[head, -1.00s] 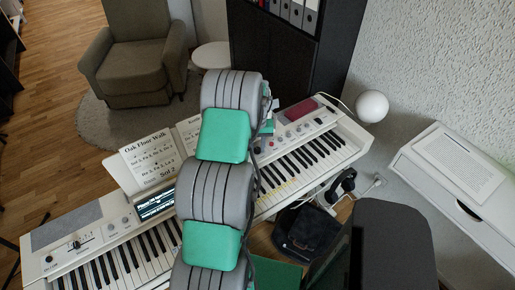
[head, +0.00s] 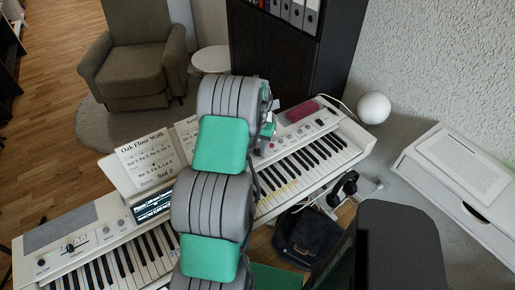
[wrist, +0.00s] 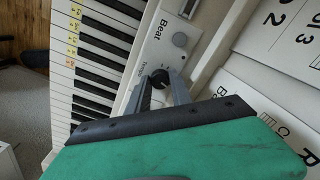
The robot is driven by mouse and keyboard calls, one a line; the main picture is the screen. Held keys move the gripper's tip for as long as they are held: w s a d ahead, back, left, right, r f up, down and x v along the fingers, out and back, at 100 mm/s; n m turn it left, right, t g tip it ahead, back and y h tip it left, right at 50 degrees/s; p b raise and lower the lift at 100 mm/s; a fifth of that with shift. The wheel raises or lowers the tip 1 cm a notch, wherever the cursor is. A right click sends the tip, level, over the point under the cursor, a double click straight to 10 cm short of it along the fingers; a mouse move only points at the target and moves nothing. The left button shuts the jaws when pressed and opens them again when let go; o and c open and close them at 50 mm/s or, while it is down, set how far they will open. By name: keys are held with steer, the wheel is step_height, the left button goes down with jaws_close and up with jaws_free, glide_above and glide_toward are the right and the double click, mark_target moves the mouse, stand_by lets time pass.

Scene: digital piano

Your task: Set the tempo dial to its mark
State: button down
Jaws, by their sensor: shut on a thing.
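The tempo dial (wrist: 160,79) is a small dark round knob on the piano's pale panel, beside small print that seems to read Tempo. In the wrist view my gripper (wrist: 161,82) has its two grey fingers on either side of the dial, shut on it. Tick marks around the dial are too small to read, and I cannot tell where its pointer stands against the mark. In the head view my arm hides the dial, and my gripper (head: 267,128) shows only in part over the piano's control panel.
Piano keys (wrist: 95,60) lie left of the panel in the wrist view. Sheet music (head: 150,160) stands on the piano's rest. A round white lamp (head: 374,108) stands beyond the piano's right end.

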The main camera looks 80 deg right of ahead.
steer(key=c, duration=1.1)
jaws_free()
steer(key=shift+c, duration=0.2)
steer(key=n+p, duration=0.2)
steer(key=r+n+p, duration=0.1)
steer(key=n+p, duration=0.1)
steer(key=n, duration=0.1)
steer(key=shift+p, duration=0.4)
steer(key=shift+d+n, duration=0.1)
steer(key=shift+n, duration=0.5)
steer(key=r, duration=0.2)
steer(key=r+b, duration=0.1)
steer(key=r, duration=0.1)
steer(key=w+r+b, duration=0.1)
steer(key=r, duration=0.2)
steer(key=shift+a, duration=0.25)
steer(key=w+a+r+n, duration=0.1)
steer(key=w+a+r, duration=0.2)
steer(key=w+a, duration=0.3)
steer(key=w+a+r+n+b, duration=0.1)
steer(key=w+a+r+n, duration=0.1)
steer(key=w+a, duration=0.4)
steer(key=w+a+r+n+h+b, duration=0.1)
steer(key=w+a+r, duration=0.3)
steer(key=w, duration=0.5)
steer(key=shift+w+a+n+t, duration=0.2)
steer(key=shift+a, duration=0.4)
steer(key=shift+w+a+n+t, duration=0.2)
steer(key=shift+a, duration=0.35)
